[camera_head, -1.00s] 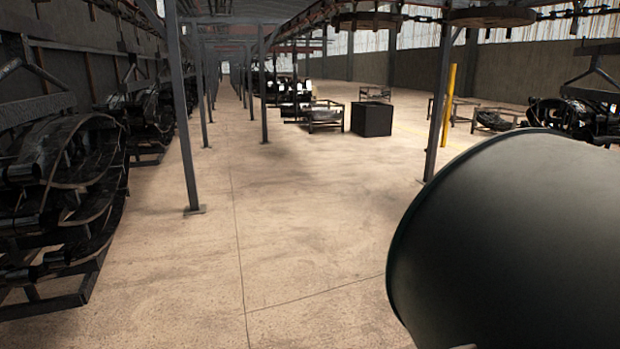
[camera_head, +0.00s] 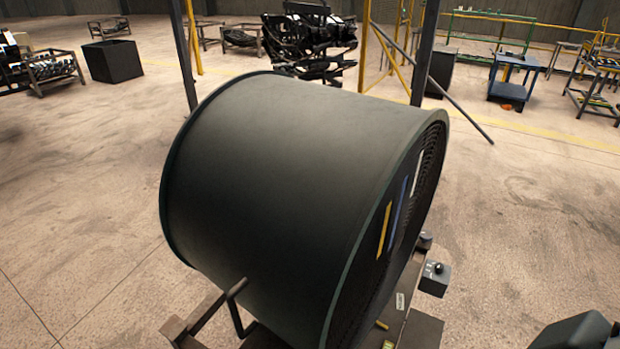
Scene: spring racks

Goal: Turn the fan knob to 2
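A large dark drum-shaped fan (camera_head: 280,170) fills the middle of the view, lying on its side with its grille turned to the right. A small grey control box (camera_head: 434,283) sits low beside the grille. A small dark knob (camera_head: 438,268) shows on the box. Its setting is too small to read. Neither gripper can be made out. A dark angular part cuts into the bottom right corner; I cannot tell what it is.
The fan stands on a dark metal frame with a bent handle (camera_head: 238,300). Posts stand behind it. A black crate (camera_head: 112,61) is at the back left and a blue cart (camera_head: 513,80) at the back right. The floor right of the fan is open.

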